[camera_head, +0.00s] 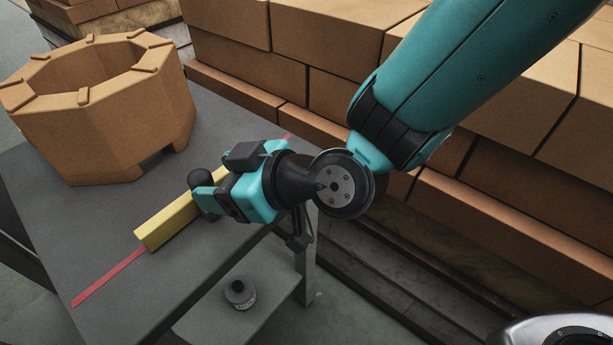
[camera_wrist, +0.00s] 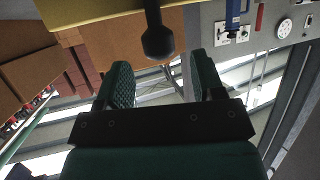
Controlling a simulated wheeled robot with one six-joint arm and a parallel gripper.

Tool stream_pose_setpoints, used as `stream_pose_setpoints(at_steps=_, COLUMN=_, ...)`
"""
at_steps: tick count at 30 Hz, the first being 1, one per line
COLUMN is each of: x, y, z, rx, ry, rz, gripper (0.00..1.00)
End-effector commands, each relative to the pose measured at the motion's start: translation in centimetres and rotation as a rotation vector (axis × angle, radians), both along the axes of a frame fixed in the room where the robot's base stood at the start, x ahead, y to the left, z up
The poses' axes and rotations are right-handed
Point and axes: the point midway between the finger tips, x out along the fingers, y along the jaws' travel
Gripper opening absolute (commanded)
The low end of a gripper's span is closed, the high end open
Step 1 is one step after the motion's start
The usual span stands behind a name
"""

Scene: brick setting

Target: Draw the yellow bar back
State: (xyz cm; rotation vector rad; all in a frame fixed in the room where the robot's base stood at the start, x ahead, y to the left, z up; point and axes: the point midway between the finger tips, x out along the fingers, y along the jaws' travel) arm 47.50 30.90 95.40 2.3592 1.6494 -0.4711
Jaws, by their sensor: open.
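The yellow bar (camera_head: 167,222) lies on the grey table, over a red line (camera_head: 105,279) that shows beyond its near end. My gripper hides its far part. A black round knob (camera_head: 200,178) shows beside my gripper (camera_head: 204,194). In the wrist view the knob (camera_wrist: 158,41) stands out on a short stem, with a strip of yellow (camera_wrist: 62,9) at the top edge. My gripper's two green-padded fingers (camera_wrist: 162,78) are apart, with nothing between them. The knob lies just past the fingertips, roughly between them. I cannot tell whether it touches a finger.
A brown octagonal ring (camera_head: 100,125) stands on the table (camera_head: 70,210) at the left. Stacked brown blocks (camera_head: 330,40) rise behind the table and to the right. A dark bottle (camera_head: 239,292) stands on a lower shelf (camera_head: 205,325). The table's near left part is clear.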

Motion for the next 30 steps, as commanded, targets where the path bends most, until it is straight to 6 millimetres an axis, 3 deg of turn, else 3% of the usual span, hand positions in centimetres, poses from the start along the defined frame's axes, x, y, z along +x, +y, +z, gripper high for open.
stream_pose_setpoints(at_steps=6, x=-1.7, y=-4.8, z=1.7, rx=0.005, ry=-0.004, rz=-0.002, gripper=0.62)
stream_pose_setpoints(at_steps=14, x=-2.3, y=-6.1, z=2.1, rx=0.008, ry=-0.008, rz=0.006, gripper=0.62)
stream_pose_setpoints(at_steps=24, x=-3.6, y=-10.2, z=4.1, rx=0.005, ry=-0.005, rz=-0.004, gripper=0.62)
stream_pose_setpoints(at_steps=30, x=-4.2, y=-11.6, z=4.9, rx=0.001, ry=-0.001, rz=-0.002, gripper=0.62)
